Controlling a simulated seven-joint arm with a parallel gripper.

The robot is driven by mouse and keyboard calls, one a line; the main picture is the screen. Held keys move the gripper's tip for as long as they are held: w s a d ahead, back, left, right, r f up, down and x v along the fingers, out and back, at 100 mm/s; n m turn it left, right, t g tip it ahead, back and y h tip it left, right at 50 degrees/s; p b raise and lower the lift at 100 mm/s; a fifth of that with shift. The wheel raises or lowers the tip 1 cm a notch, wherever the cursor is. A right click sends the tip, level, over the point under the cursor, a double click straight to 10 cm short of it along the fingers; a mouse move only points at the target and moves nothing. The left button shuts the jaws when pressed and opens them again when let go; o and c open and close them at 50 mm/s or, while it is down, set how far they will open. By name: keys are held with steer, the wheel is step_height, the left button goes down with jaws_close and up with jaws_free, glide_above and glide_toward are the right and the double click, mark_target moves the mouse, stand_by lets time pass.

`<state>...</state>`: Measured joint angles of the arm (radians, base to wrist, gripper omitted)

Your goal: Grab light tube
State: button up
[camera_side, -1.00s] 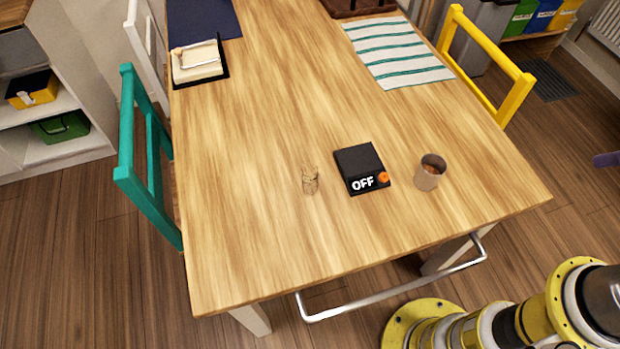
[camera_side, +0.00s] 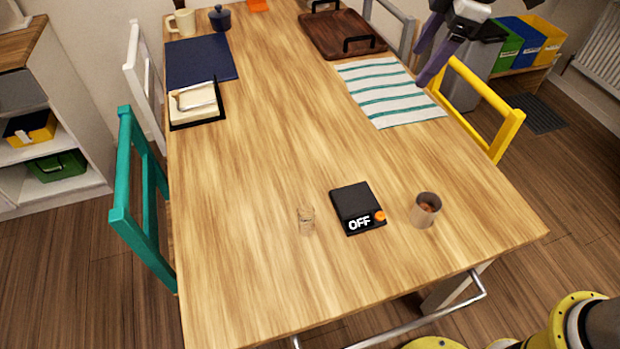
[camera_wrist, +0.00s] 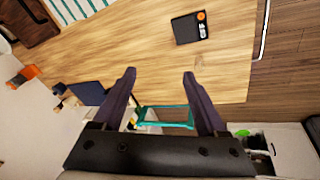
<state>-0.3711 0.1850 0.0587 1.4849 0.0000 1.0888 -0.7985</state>
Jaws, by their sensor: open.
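A small clear glass tube (camera_side: 306,220) stands on the table, left of the black box, in the side view. It is see-through and faint; whether it is the light tube I cannot tell. I cannot make it out in the wrist view.
A black box marked OFF (camera_side: 357,205), also in the wrist view (camera_wrist: 190,27), sits between the tube and a cup with brown contents (camera_side: 425,209). A striped cloth (camera_side: 390,92), wooden tray (camera_side: 322,32) and navy mat (camera_side: 200,60) lie farther back. The table's middle is clear.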

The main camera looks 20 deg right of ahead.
steer(key=w+a+f+n+g, duration=0.2)
steer(key=w+a+f+n, duration=0.15)
steer(key=a+f, duration=0.7)
steer(key=n+g+h, duration=0.1)
steer(key=g, duration=0.1)
glide_toward(305, 208)
steer(key=s, duration=0.1)
steer(key=f, duration=0.8)
steer(key=shift+s+a+f, duration=0.15)
steer(key=shift+a, duration=0.1)
steer(key=shift+s+f, duration=0.15)
steer(key=shift+f, duration=2.55)
jaws_close()
steer(key=shift+r, duration=0.1)
